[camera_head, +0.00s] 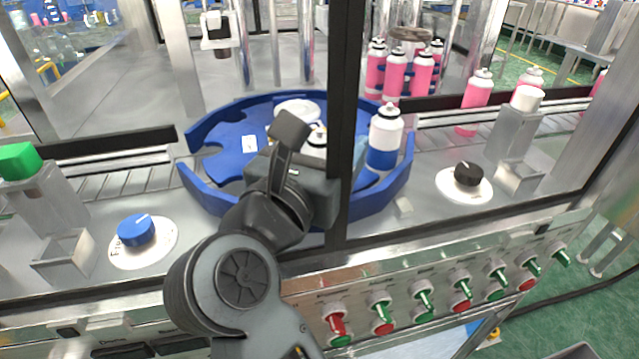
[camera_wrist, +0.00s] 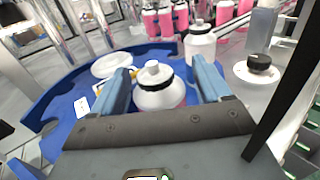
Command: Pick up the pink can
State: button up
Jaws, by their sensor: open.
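Several pink cans with white tops stand at the back right in the head view, one of them (camera_head: 396,74) in a group behind the frame post. Another pink can (camera_head: 476,98) stands on the conveyor to the right. My gripper (camera_wrist: 161,70) is open over the blue star wheel (camera_head: 222,132). Its fingers lie on either side of a white-topped can (camera_wrist: 159,88) with a dark ring at its neck. In the head view my wrist and the post hide most of this.
A second white-topped can (camera_head: 386,128), blue low down, stands on the wheel's right side. A dark vertical post (camera_head: 345,60) rises close to my gripper. A black knob (camera_head: 468,174), a blue knob (camera_head: 136,230) and a row of valves (camera_head: 424,300) line the front.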

jog(key=shift+w, duration=0.1)
jog(key=shift+c, duration=0.2)
jog(key=c, duration=1.3)
notch_tip(320, 180, up, 10)
jog(key=shift+r, duration=0.1)
jog(key=shift+p, duration=0.3)
notch_tip(320, 180, up, 5)
jog(key=p, duration=0.4)
dwell(0.3)
